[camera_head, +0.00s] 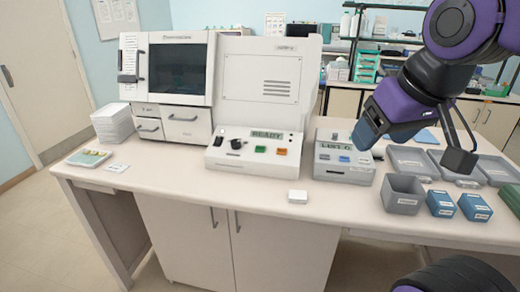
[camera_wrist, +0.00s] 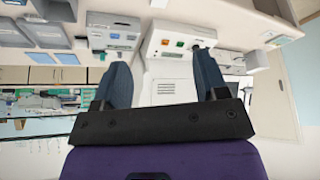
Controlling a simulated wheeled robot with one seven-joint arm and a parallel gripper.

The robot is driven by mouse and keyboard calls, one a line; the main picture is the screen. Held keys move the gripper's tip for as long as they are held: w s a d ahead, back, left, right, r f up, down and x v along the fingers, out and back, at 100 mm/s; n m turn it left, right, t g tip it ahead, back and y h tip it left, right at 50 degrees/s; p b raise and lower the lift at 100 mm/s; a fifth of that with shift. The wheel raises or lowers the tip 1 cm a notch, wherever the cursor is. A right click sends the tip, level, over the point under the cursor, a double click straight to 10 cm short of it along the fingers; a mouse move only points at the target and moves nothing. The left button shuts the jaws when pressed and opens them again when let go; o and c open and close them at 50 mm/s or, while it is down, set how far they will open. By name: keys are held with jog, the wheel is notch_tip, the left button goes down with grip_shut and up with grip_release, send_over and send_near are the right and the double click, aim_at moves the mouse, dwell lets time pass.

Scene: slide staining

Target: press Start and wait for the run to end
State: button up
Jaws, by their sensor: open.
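The white stainer (camera_head: 256,85) stands at the middle of the bench with its large lid or panel upright. Its front display (camera_head: 267,134) reads READY. Below the display are a green button (camera_head: 260,149) and an orange button (camera_head: 281,151), with a dark knob (camera_head: 236,143) to their left. No button label is legible. My gripper (camera_head: 364,137) is right of the stainer, above a smaller grey device, apart from the buttons. In the wrist view my gripper (camera_wrist: 160,58) has its fingers spread, with nothing between them; the green button (camera_wrist: 180,44) shows beyond them, upside down.
The small grey device (camera_head: 343,157) with a display sits right of the stainer. Grey bins (camera_head: 402,194), blue boxes (camera_head: 440,204) and trays fill the right side. A white instrument (camera_head: 170,75) stands at left. A small white block (camera_head: 298,196) lies near the front edge.

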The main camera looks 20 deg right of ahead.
jog(key=shift+c, duration=0.5)
grip_shut()
dwell(1.1)
